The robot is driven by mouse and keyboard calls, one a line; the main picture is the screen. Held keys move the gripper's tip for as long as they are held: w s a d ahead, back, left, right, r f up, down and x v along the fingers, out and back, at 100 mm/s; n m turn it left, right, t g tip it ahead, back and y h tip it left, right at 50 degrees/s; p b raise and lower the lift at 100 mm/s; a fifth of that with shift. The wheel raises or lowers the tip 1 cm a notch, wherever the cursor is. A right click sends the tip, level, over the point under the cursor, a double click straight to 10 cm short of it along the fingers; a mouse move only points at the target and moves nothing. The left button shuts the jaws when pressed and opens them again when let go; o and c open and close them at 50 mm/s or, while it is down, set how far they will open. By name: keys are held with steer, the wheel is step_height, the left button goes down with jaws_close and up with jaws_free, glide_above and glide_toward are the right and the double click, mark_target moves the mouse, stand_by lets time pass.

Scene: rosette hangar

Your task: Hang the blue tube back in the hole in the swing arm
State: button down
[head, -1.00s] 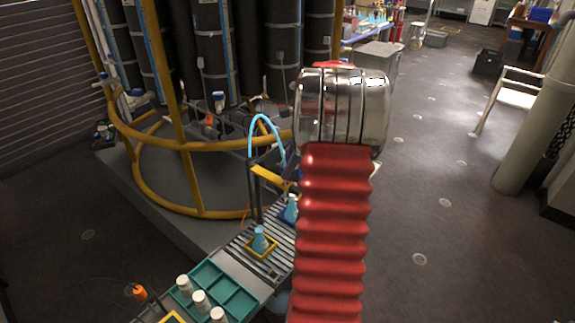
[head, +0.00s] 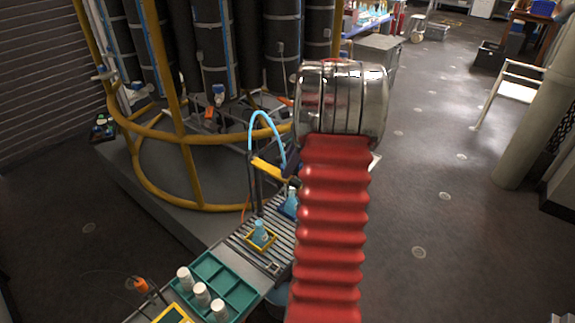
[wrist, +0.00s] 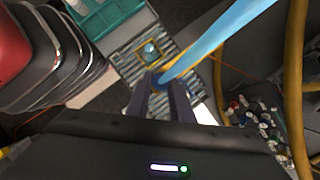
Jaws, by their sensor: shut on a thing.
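The light blue tube (head: 264,122) arches above the roller conveyor in the head view. In the wrist view the tube (wrist: 215,45) runs from the top right down to my fingertips. My gripper (wrist: 163,82) is shut on the tube near its lower end. In the head view my red bellows arm and metal cuff hide most of the gripper. A yellow bar (head: 269,169), apparently the swing arm, sits on a dark post below the arch. Its hole cannot be made out, and the tube end is not clearly seen in the head view.
A flask in a yellow tray (head: 261,243) and another flask (head: 290,204) stand on the conveyor (head: 243,254). A teal rack (head: 238,295) with white bottles is at the near end. Yellow railing (head: 200,208) curves at left. Floor on the right is open.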

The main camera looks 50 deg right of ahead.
steer(key=shift+f, duration=0.35)
stand_by(0.3)
steer(key=c, duration=1.6)
jaws_free()
steer(key=shift+o, duration=0.6)
steer(key=shift+s, duration=0.1)
steer(key=shift+c, duration=0.8)
steer(key=shift+o, duration=0.8)
steer(key=shift+c, duration=0.2)
